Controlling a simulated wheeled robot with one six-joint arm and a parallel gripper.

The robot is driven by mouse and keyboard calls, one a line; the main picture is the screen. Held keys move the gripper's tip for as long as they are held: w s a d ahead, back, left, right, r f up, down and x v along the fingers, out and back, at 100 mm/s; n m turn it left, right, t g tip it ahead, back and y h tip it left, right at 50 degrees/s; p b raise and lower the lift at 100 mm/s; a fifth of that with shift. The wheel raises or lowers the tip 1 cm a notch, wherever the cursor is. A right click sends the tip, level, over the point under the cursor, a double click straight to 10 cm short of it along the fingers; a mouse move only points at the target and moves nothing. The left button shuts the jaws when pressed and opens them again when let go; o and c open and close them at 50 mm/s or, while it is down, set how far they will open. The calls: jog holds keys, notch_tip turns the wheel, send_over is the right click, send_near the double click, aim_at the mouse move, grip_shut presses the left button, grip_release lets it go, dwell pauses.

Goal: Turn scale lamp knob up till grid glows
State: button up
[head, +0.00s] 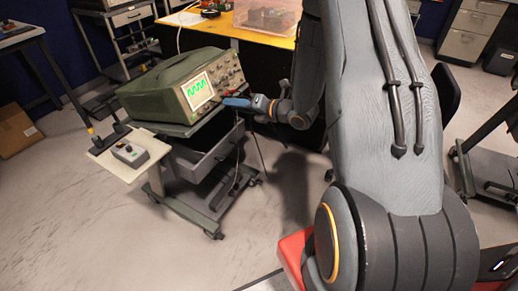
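A green oscilloscope (150,93) stands on top of a wheeled cart, its front panel facing right. Its lit screen (198,91) shows a bright green wave on a pale ground; at this size I cannot tell whether the grid glows. Small knobs (228,72) cover the panel right of the screen. My gripper (229,101) is at the lower front of the panel, below and right of the screen. Its blue part shows, but its fingertips are too small to read. I cannot tell which knob is the scale lamp knob, or whether my gripper touches one.
The cart (194,198) has an open grey drawer (215,155) and a side shelf (118,162) bearing a small grey box (130,153). An orange-topped bench (225,27) with a clear bin (268,14) stands behind. My arm fills the right. Floor at lower left is clear.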

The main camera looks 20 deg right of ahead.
jog(key=s+a+r+m+g+h+b, duration=0.1)
jog(key=s+m+g+h, duration=0.3)
jog(key=s+m, duration=0.8)
jog(key=s+a+r+m+g+h+b, duration=0.1)
jog(key=s+m+g+h+b, duration=0.2)
jog(key=s+m+g, duration=0.4)
jog(key=shift+s+m+h, duration=0.9)
jog(key=shift+s+m, duration=1.65)
jog(key=shift+m, duration=2.75)
jog(key=shift+r, duration=0.1)
jog(key=s+m, duration=0.1)
jog(key=s+a+r+m+g, duration=0.1)
jog(key=s, duration=0.1)
jog(key=s+a+m, duration=0.1)
jog(key=s, duration=0.1)
jog(key=shift+s+a+r+g, duration=0.1)
jog(key=shift+a+r+g, duration=0.05)
jog(key=shift+g, duration=0.15)
